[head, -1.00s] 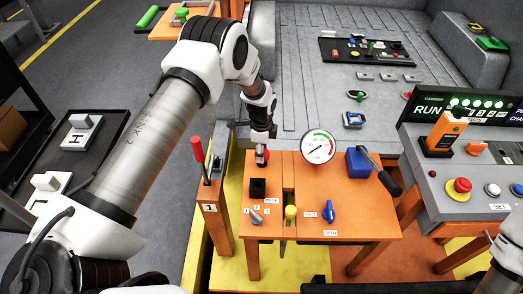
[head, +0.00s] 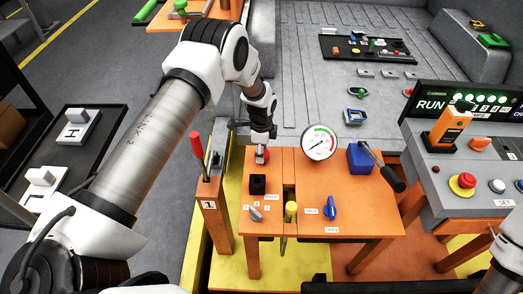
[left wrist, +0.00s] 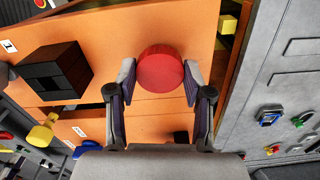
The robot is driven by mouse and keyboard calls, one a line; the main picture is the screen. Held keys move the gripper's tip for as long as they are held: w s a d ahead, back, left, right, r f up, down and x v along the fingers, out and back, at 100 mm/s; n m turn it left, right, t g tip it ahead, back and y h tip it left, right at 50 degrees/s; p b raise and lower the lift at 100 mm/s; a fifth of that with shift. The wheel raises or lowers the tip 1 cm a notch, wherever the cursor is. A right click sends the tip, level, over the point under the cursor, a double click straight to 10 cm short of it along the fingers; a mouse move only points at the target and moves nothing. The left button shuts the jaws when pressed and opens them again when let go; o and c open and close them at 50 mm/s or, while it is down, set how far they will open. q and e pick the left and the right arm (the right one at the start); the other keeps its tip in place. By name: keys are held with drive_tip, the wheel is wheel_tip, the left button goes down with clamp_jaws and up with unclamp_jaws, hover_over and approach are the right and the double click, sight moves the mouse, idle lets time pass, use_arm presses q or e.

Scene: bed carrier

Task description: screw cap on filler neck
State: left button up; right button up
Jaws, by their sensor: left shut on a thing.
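A round red cap (left wrist: 160,68) sits between the two fingers of my left gripper (left wrist: 160,82) in the left wrist view, and the gripper is shut on it. In the head view my left gripper (head: 262,150) points down at the back left of the orange table (head: 340,222), with a little of the red cap (head: 262,160) showing under it. The filler neck is not visible beneath the cap; I cannot tell whether cap and neck touch. My right gripper is out of view.
A black square block (head: 258,184) stands just in front of the cap. A red lever (head: 198,148) rises to its left, and a round gauge (head: 319,142) and a blue box with a black-handled lever (head: 360,158) stand to its right. A control console (head: 465,160) is further right.

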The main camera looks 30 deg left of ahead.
use_arm(q)
drive_tip(key=shift+f, duration=0.3)
drive_tip(key=o, duration=0.9)
drive_tip(key=shift+r, duration=0.1)
wheel_tip(320, 180, up, 12)
